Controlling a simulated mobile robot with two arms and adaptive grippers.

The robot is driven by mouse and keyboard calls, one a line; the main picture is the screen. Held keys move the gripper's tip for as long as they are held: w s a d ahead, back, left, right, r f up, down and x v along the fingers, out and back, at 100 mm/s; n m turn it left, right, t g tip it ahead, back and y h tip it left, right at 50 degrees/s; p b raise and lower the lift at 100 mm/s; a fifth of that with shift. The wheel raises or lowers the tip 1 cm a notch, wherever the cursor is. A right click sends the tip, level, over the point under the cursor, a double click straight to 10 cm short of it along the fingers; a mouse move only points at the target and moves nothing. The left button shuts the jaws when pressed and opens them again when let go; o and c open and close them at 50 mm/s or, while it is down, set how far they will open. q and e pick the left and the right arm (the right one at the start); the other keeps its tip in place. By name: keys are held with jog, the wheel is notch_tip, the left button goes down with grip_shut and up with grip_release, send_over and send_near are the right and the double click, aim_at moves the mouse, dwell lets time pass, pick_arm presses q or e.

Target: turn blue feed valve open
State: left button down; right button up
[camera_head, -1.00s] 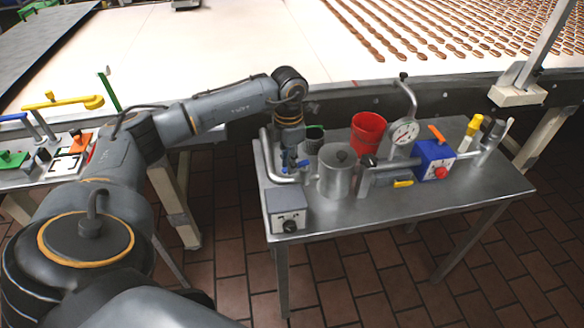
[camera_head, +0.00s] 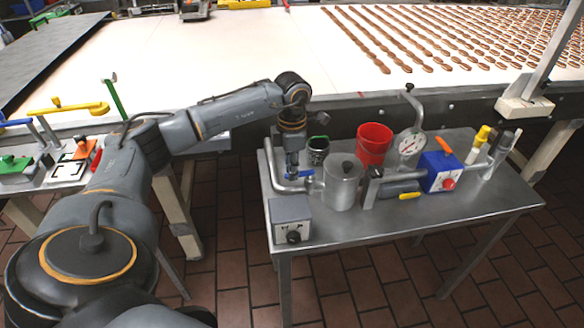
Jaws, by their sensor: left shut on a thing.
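The blue feed valve (camera_head: 306,173) is a small blue lever at the left end of the metal side table, by a bent grey pipe (camera_head: 287,186) and a steel pot (camera_head: 342,184). My left gripper (camera_head: 292,173) points down over the lever and is shut on it. The fingers hide part of the lever, so its exact angle is hard to read. My right gripper is not in view.
A grey control box (camera_head: 290,221) with a black knob stands in front of the valve. The table's front right is clear.

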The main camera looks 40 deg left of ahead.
pick_arm(q)
jog(key=c, duration=1.3)
grip_release()
notch_tip(320, 180, up, 12)
jog(key=shift+r, duration=0.1)
